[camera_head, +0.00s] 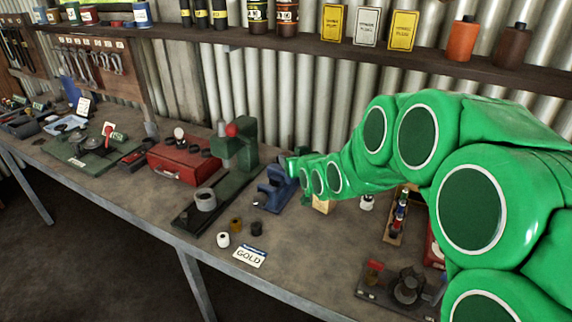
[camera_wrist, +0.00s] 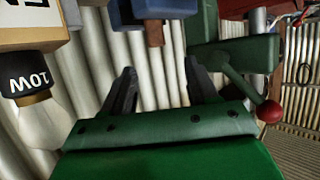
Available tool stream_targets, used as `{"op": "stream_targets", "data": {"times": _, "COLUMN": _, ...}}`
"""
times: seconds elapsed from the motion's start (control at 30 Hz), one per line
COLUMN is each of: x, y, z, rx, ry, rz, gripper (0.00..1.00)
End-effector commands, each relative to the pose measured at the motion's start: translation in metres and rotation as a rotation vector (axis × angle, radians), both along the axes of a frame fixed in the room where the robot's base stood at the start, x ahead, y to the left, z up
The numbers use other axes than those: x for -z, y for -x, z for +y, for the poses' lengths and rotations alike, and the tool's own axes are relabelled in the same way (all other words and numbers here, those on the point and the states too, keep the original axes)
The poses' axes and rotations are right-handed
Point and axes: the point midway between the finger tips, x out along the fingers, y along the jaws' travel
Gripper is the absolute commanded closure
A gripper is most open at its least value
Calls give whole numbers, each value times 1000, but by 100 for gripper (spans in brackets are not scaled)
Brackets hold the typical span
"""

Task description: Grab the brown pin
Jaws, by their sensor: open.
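A small brown peg-like piece (camera_wrist: 154,33), which looks like the brown pin, sticks out of the blue vise (camera_wrist: 143,9) in the wrist view. In the head view the blue vise (camera_head: 273,190) stands on the bench, and I cannot make out the pin there. My gripper (camera_wrist: 159,76) is open and empty, its two dark fingers spread. The brown piece is ahead of the gap between them, apart from both. In the head view the end of my green arm is beside the vise, and its fingers cannot be made out.
A green press (camera_head: 240,150) with a red-knobbed lever stands left of the vise. Small bushings (camera_head: 236,224) and a GOLD card (camera_head: 249,256) lie in front.

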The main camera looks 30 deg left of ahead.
Motion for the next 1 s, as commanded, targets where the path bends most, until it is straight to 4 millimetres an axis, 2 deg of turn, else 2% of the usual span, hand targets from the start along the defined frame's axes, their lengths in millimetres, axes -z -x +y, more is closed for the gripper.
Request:
{"op": "stream_targets", "data": {"times": 0.4, "x": 15, "y": -12, "z": 12, "rx": 0, "ry": 0, "rz": 0, "gripper": 42}}
{"op": "stream_targets", "data": {"times": 0.77, "x": 19, "y": -22, "z": 21, "rx": 0, "ry": -1, "rz": -1, "gripper": 42}}
{"op": "stream_targets", "data": {"times": 1.0, "x": 29, "y": -37, "z": 32, "rx": 0, "ry": 0, "rz": 1, "gripper": 42}}
